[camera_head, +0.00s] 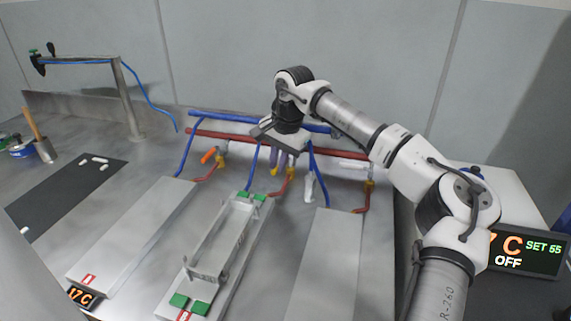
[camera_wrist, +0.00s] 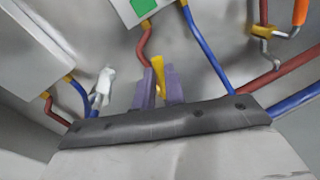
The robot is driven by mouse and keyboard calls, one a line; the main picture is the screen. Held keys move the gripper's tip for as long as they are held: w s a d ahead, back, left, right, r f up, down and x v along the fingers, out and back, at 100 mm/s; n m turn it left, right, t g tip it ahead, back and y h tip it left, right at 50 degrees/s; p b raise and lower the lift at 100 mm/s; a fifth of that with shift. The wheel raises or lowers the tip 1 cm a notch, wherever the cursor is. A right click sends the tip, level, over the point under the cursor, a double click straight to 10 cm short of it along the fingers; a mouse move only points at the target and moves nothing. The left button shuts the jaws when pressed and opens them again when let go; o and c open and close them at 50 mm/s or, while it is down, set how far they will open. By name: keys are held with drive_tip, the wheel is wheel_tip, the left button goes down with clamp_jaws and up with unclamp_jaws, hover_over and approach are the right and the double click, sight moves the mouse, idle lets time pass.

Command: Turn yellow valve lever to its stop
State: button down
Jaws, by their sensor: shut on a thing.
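The yellow valve lever (camera_wrist: 157,68) stands between the two purple fingers of my gripper (camera_wrist: 161,86) in the wrist view. The fingers are shut on it, and its upper end shows beyond them. In the head view my gripper (camera_head: 280,161) is down at the pipes behind the middle plate, and the fingers and gripper body largely hide the lever. A red pipe (camera_wrist: 143,42) runs up from near the lever in the wrist view. The valve body under the fingers is hidden.
An orange lever (camera_head: 208,155) is to the left and a white lever (camera_head: 308,185) close to the right. Blue (camera_head: 230,116) and red pipes run behind. A grey frame (camera_head: 215,245) with green pads lies on the middle plate. The right display (camera_head: 525,252) reads SET 55, OFF.

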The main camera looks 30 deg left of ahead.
drive_tip(key=shift+a+r+m+t, duration=0.1)
drive_tip(key=shift+a+m+t, duration=0.2)
drive_tip(key=shift+a+m, duration=0.45)
drive_tip(key=shift+w+a+m+t+h+p, duration=0.25)
drive_tip(key=shift+w+a+m+p, duration=0.55)
drive_tip(key=shift+m, duration=1.4)
drive_tip(key=shift+w+a+m+t+h+p, duration=0.4)
drive_tip(key=shift+a+m, duration=0.6)
drive_tip(key=shift+m, duration=1.25)
drive_tip(key=shift+w+a+m+t+h+p, duration=0.15)
drive_tip(key=shift+w+a+m+p, duration=0.65)
drive_tip(key=shift+m, duration=1.4)
drive_tip(key=shift+a, duration=0.1)
drive_tip(key=c, duration=1.5)
unclamp_jaws()
drive_tip(key=shift+o, duration=0.2)
